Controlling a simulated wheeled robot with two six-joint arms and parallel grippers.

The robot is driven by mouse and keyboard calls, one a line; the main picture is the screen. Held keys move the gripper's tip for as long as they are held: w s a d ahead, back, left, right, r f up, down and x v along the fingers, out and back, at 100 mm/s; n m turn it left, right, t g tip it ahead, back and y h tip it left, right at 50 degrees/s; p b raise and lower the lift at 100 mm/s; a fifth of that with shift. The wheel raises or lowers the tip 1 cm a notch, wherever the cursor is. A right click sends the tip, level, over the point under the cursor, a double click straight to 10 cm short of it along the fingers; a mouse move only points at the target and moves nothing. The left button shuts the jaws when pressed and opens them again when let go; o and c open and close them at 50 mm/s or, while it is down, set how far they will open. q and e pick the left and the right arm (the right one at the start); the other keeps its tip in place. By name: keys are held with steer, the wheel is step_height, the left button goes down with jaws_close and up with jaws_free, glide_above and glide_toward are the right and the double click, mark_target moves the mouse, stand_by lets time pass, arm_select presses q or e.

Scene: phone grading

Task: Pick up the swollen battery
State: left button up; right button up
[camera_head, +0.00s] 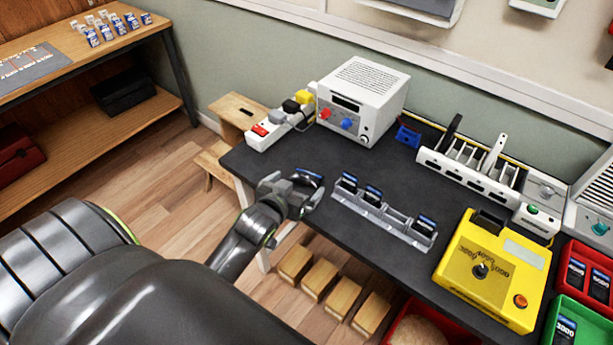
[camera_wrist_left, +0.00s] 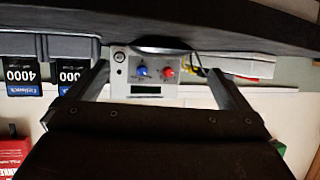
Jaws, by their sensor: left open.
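A dark battery with a blue end (camera_head: 309,176) lies on the black table near its left front edge, outside the grey rack. In the left wrist view, which is upside down, a dark rounded shape (camera_wrist_left: 160,47) bulges from the tabletop, apparently this battery. My left gripper (camera_head: 297,188) is open and close to it, with its fingers partly hiding it. In the left wrist view, the fingers (camera_wrist_left: 160,72) are wide apart with nothing clamped. Whether they touch the battery cannot be told. My right gripper is not in view.
A grey slotted rack (camera_head: 384,212) with three batteries stands just right of the gripper. A white power unit (camera_head: 362,98) and power strip (camera_head: 280,125) stand behind. A yellow tester (camera_head: 490,270), red bin (camera_head: 590,275) and green bin (camera_head: 580,318) are at right.

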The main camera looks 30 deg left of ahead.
mark_target(306, 175)
arm_select(q)
steer(key=shift+p+x, duration=0.4)
steer(key=shift+x, duration=2.95)
steer(key=shift+r, duration=0.1)
steer(key=c, duration=1)
steer(key=shift+r, duration=0.1)
